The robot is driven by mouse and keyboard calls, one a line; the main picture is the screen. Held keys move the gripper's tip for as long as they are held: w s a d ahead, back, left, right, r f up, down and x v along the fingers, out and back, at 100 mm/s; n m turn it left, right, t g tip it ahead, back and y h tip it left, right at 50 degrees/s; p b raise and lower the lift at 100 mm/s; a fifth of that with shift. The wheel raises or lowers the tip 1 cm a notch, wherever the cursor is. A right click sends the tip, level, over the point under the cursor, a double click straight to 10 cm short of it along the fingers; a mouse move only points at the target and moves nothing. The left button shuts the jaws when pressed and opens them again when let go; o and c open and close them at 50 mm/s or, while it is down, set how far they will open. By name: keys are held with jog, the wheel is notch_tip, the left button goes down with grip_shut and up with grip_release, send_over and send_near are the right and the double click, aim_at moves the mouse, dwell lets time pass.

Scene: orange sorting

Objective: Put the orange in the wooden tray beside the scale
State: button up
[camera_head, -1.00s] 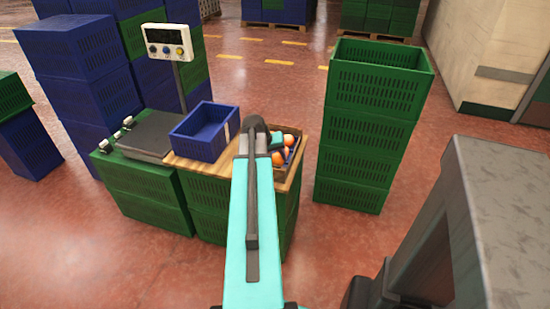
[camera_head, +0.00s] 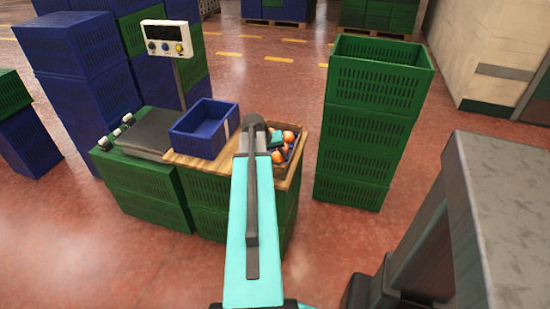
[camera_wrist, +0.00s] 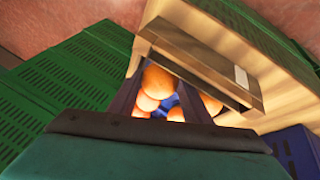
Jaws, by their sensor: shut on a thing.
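My gripper (camera_wrist: 158,88) is shut on an orange (camera_wrist: 158,78), the largest and nearest one in the wrist view, with a dark finger on either side. More oranges sit below it in a blue-lined box, partly hidden by my gripper. In the head view my arm hides most of this box, and oranges (camera_head: 288,136) show at its right. The scale has a grey platform (camera_head: 150,131) and a white display (camera_head: 167,38) on a post. Wooden boarding (camera_head: 182,160) lies beside the scale; I cannot clearly make out a separate wooden tray there.
A blue crate (camera_head: 198,140) stands between the scale platform and the oranges. A tall green crate stack (camera_head: 355,150) rises close to the right of the worktop. Blue crate stacks (camera_head: 75,75) stand behind the scale at left. Red floor in front is open.

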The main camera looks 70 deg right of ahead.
jog(key=o, duration=1.2)
jog(key=shift+c, duration=0.2)
jog(key=o, duration=0.3)
jog(key=shift+r+p, duration=2.7)
jog(key=shift+r, duration=1.35)
